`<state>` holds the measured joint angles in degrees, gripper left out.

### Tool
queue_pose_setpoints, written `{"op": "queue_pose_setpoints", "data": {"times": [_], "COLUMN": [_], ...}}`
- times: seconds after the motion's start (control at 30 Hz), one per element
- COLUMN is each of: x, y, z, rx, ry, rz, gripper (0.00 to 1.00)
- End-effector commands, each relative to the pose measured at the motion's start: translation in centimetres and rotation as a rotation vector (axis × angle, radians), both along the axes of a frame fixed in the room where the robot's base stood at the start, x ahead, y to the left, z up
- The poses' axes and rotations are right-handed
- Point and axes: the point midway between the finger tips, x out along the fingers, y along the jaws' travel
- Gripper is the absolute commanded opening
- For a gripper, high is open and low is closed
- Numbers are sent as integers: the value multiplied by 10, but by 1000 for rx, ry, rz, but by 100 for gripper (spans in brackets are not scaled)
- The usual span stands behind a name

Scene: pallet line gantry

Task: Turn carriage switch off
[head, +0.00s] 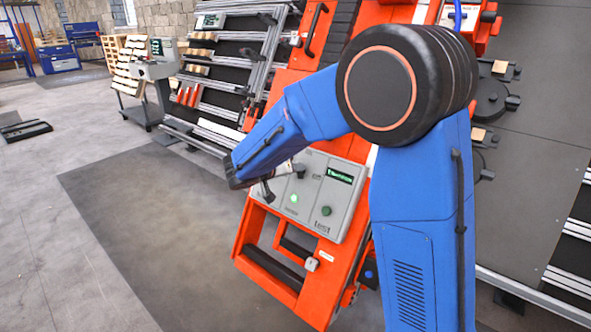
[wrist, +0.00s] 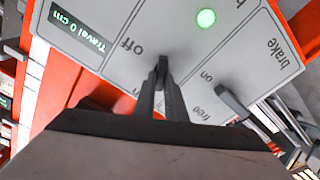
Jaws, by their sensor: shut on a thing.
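The grey control panel (head: 318,200) sits on the orange carriage frame. In the wrist view the panel (wrist: 115,20) shows a carriage switch (wrist: 162,67), a small dark handle between the printed words "off" and "on". My gripper (wrist: 161,85) is closed around this handle, one finger on each side. The fingers hide the switch's base, and I cannot tell for sure which word it points to. The round lamp (wrist: 206,18) glows green. In the head view my gripper (head: 291,170) reaches the panel's upper left part from the left.
A dark lever (wrist: 240,107) stands beside the switch, near the words "brake" and "free". A display (wrist: 79,26) reads "Travel 0 cm". A dark green button (head: 326,211) is lower on the panel. Open floor (head: 150,220) lies to the left.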

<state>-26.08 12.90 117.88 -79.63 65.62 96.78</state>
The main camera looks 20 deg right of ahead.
Motion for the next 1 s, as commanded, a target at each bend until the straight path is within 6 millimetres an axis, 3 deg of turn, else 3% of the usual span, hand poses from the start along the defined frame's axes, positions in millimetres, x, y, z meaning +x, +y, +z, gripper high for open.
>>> {"op": "queue_pose_setpoints", "data": {"times": [1.0], "x": [2], "y": [5], "z": [-5], "rx": [-466], "ry": [643], "rz": [424], "gripper": [0]}}
